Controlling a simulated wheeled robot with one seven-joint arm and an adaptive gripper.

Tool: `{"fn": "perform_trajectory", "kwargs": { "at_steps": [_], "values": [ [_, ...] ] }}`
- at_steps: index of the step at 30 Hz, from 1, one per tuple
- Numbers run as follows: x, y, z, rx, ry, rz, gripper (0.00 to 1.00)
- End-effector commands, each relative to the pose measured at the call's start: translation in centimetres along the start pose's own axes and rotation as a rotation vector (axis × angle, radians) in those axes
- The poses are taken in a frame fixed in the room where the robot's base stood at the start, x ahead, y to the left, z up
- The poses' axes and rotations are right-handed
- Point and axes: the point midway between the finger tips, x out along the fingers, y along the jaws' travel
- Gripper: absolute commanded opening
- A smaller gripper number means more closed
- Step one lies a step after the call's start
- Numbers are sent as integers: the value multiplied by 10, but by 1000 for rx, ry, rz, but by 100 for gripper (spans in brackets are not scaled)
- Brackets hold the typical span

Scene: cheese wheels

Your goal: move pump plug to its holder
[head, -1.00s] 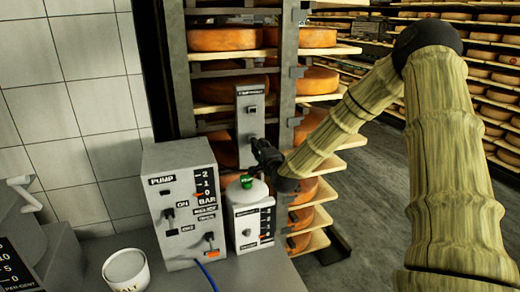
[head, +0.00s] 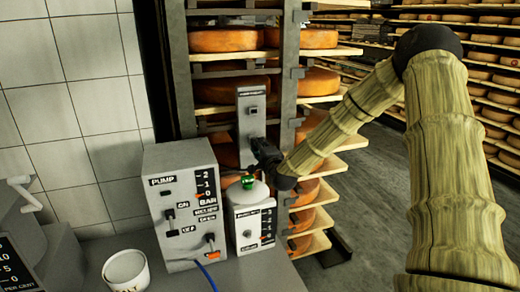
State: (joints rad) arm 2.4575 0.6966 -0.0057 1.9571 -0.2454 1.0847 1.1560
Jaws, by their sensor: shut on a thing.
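My gripper (head: 262,152) is small and dark in the head view. It is at the lower part of an upright grey panel (head: 251,105) with a small dark label and a switch-like piece. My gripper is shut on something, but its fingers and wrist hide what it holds. I cannot make out the pump plug there or tell whether it touches the panel. A grey box marked PUMP (head: 183,180) stands on the bench to the left, with switches and a BAR scale. A blue cord (head: 207,278) runs at its lower front.
A white unit with a green knob (head: 247,181) stands close below my gripper. A white cup (head: 127,270) is at the front left. A rack with orange cheese wheels (head: 223,40) rises behind the panel. Open floor (head: 375,185) lies to the right.

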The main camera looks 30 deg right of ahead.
Motion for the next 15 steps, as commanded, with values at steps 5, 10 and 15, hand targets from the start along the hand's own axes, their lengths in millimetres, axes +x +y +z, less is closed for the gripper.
{"fn": "perform_trajectory", "kwargs": {
  "at_steps": [5, 10, 15],
  "values": [
    [4, 0, 0, 0, 0, 0, 0],
    [6, 1, 0, 0, 0, 1, 0],
    [10, 1, 0, 0, 0, 1, 0]
  ]
}}
